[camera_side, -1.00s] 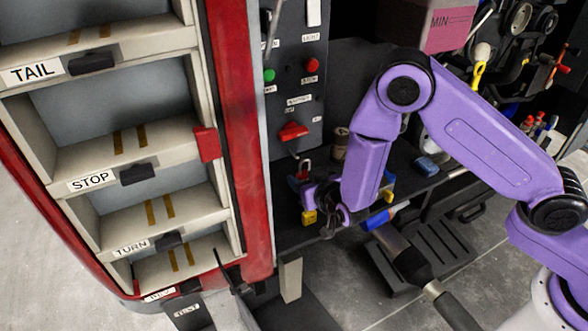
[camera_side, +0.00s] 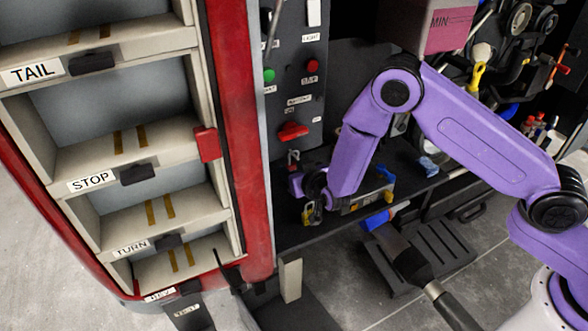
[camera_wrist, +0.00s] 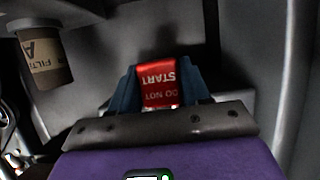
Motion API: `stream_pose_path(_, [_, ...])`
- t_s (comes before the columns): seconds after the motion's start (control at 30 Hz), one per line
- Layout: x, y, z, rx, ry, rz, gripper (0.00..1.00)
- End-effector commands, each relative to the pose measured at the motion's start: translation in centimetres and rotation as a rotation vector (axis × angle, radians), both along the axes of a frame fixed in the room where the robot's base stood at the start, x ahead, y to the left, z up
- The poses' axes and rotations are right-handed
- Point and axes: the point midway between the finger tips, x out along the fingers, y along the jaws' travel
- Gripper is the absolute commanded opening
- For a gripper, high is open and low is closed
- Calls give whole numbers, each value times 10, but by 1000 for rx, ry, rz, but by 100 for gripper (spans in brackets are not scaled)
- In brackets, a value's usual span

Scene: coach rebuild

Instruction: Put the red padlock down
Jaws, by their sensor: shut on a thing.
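The red padlock (camera_wrist: 157,85) has a label reading "DO NOT START", upside down in the wrist view. It sits between the two blue fingertips of my gripper, which is shut on it. In the side view my gripper (camera_side: 298,181) is low over the dark shelf, below the red switch. There the padlock's shackle (camera_side: 293,156) shows just above my gripper, and the padlock's body is mostly hidden. I cannot tell whether the padlock touches the shelf.
A yellow padlock (camera_side: 309,214) is close below my gripper at the shelf's front edge. The control panel (camera_side: 296,90) rises behind, and the red-edged rack (camera_side: 240,130) is to the left.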

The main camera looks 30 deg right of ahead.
Motion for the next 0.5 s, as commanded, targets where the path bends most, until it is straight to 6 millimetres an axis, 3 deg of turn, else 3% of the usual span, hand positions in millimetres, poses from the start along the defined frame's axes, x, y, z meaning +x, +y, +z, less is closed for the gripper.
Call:
stream_pose_path(0.03, [0,0,-2,0,0,0,15])
stream_pose_path(0.07, [0,0,-2,0,0,0,53])
stream_pose_path(0.1, [0,0,-1,0,0,0,66])
stream_pose_path(0.13, [0,0,-1,0,0,0,72])
stream_pose_path(0.5, [0,0,-2,0,0,0,72])
